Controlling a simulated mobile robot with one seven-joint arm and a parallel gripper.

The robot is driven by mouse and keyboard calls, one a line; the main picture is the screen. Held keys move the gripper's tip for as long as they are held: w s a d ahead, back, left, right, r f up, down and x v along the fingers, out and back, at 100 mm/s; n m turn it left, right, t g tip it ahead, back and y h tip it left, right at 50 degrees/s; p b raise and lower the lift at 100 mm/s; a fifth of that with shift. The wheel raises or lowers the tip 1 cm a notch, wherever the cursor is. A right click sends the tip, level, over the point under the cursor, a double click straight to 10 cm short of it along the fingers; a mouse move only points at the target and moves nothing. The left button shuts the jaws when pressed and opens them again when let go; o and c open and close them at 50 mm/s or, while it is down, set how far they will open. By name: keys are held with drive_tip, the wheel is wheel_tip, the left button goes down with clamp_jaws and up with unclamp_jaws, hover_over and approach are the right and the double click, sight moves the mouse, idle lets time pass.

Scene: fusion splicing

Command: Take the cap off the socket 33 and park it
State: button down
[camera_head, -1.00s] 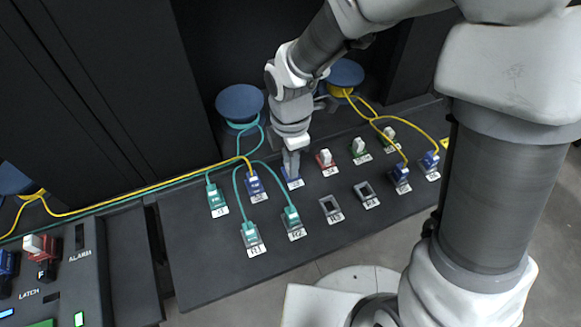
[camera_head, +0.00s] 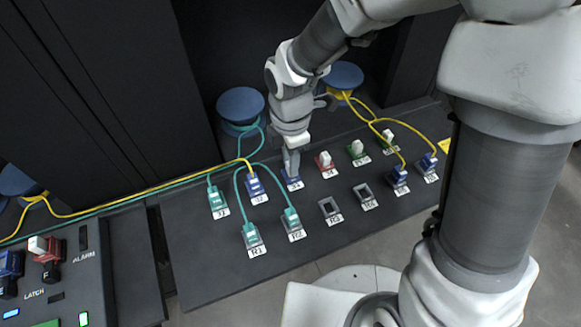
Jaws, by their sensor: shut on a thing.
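My gripper (camera_head: 291,166) points down over a blue socket (camera_head: 291,182) in the back row of the dark panel. Its label is largely unreadable, so I cannot confirm the number. The gripper is shut on the cap at this socket; the fingers hide the cap almost fully. I cannot tell whether the cap is still seated. Two empty grey square holders, one (camera_head: 330,208) and another (camera_head: 365,196), stand in the front row to the right.
Blue plug 32 (camera_head: 255,186) with a yellow cable is close left. Teal cables arch nearby. A control box (camera_head: 50,285) is at lower left.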

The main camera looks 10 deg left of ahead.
drive_tip(key=shift+r+p, duration=1.9)
drive_tip(key=shift+r, duration=0.45)
